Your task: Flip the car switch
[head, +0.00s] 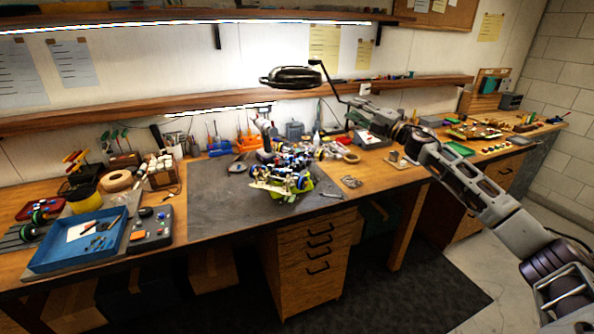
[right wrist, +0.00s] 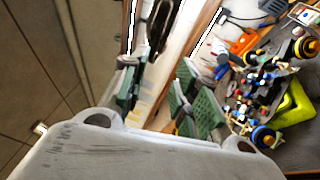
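The RC car (head: 283,172) stands on a yellow-green stand (head: 303,192) on the grey work mat, with wheels, wires and small parts exposed. In the right wrist view, the car (right wrist: 262,88) is at the right edge, to the right of the fingers. Its switch is too small to make out. My right gripper (head: 352,108) is in the air above the back of the bench, right of the car and apart from it. In the right wrist view, the green-padded fingers of the gripper (right wrist: 160,92) are spread with nothing between them. My left gripper is not in view.
A magnifier lamp (head: 292,77) hangs above the car, close to my right gripper. A blue tray (head: 45,262) and a grey control box (head: 151,228) lie at the left. A wooden shelf (head: 170,104) runs along the wall. The mat (head: 215,212) has free room left of the car.

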